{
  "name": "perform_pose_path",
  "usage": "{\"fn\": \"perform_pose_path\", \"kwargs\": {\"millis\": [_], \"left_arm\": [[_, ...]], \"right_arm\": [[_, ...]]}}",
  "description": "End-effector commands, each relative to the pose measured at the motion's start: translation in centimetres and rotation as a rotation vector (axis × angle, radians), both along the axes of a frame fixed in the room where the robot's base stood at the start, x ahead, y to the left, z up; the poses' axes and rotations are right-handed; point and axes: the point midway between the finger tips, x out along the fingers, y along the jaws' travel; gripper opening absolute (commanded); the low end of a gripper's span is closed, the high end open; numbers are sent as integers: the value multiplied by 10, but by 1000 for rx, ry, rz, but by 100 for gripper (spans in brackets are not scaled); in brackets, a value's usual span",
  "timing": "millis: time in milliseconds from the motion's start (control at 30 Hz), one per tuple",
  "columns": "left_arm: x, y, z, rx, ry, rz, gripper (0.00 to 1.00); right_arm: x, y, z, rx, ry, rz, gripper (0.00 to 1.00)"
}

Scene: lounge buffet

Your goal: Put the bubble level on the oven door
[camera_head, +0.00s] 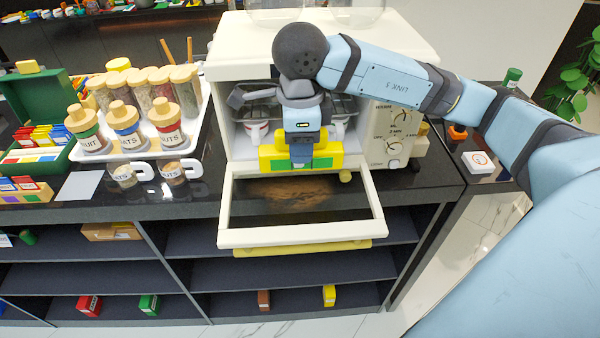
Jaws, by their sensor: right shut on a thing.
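The bubble level (270,154) is a yellow block with green parts along its front, held crosswise at the mouth of the white toaster oven. My right gripper (302,158) reaches down from above and is shut on the middle of it, hiding that part. The oven door (300,236) is folded down open, with a cream frame around a dark glass pane. The level shows over the door's inner edge; I cannot tell whether it touches the door. My left gripper is not in view.
The oven body (410,55) has knobs on its right and racks with white-and-red cups inside. Left stands a white tray (190,135) of jars, with two mugs in front. A green box (35,95) is farther left. Shelves below hold small boxes. The door's glass looks clear.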

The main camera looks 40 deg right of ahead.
Motion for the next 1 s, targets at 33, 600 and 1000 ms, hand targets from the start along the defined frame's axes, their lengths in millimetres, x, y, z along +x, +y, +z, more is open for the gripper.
{"fn": "perform_pose_path", "kwargs": {"millis": [33,600,1000], "left_arm": [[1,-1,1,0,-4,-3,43],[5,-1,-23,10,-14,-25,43],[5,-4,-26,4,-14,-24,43]], "right_arm": [[0,0,-9,1,2,0,9],[0,0,-76,2,-1,0,9],[0,0,-80,3,-2,1,9]]}}
